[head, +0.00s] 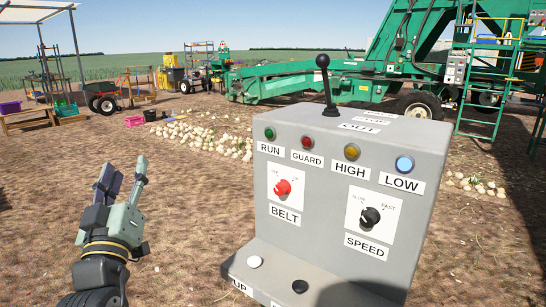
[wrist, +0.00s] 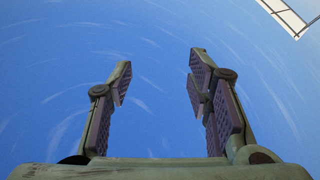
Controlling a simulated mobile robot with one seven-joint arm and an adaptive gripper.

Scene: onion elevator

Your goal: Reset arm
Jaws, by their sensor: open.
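My gripper (head: 122,180) is at the left of the head view, raised and pointing upward. It is to the left of the grey control box (head: 335,190) and apart from it. In the wrist view my gripper (wrist: 160,75) has its two fingers spread wide with only blue sky between them. It is open and empty. The box carries a red belt knob (head: 283,188), a black speed knob (head: 370,217), a black lever (head: 325,80) on top and a row of lamps. The blue LOW lamp (head: 404,164) looks bright.
Green elevator machinery (head: 300,82) stands behind the box. Pale onions (head: 205,138) lie on the soil beyond it. A red cart (head: 104,103) and benches are at the far left. The space around my gripper is clear. A pale frame corner (wrist: 288,15) shows in the wrist view.

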